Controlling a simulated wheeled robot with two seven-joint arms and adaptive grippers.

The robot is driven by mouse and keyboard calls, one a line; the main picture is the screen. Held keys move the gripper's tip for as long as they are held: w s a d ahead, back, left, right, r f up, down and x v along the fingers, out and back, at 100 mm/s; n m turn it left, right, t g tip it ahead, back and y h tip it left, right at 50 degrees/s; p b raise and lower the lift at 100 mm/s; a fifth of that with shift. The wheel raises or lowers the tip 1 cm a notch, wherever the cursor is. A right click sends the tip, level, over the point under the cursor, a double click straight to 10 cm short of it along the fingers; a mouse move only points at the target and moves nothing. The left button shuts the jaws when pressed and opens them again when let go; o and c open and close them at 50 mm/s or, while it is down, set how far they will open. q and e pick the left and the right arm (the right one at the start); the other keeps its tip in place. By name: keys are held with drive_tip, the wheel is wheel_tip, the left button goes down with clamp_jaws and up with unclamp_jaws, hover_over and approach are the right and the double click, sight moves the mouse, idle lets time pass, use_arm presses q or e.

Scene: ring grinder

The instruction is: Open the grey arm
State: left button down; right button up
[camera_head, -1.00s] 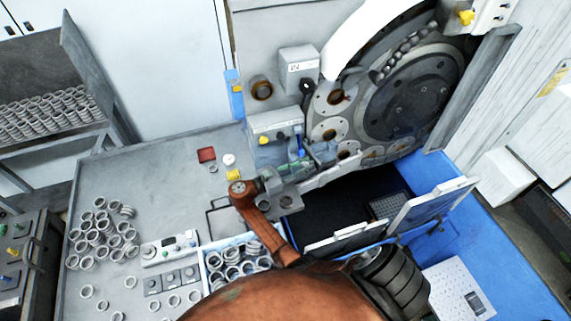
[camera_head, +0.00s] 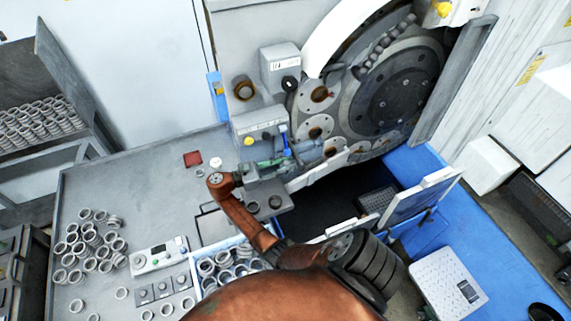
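A grey arm (camera_head: 308,151) sticks out at the front of the ring grinder, below its large round disc. A green part lies just left of it. My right arm reaches in from the bottom, and its wrist is bent towards the grinder. My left gripper is out of view.
Loose metal rings (camera_head: 92,240) lie on the grey table at left. A blue-edged box of rings (camera_head: 226,262) sits beside my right forearm. A control box (camera_head: 158,254) is near it. White panels (camera_head: 418,197) stand open around the dark recess at right.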

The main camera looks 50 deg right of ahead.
drive_tip(key=o, duration=0.3)
drive_tip(key=shift+o, duration=0.2)
drive_tip(key=shift+a, duration=0.15)
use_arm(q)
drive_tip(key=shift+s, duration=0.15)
use_arm(e)
drive_tip(key=v, duration=1.1)
drive_tip(key=shift+w+a, duration=0.25)
drive_tip(key=shift+a, duration=0.05)
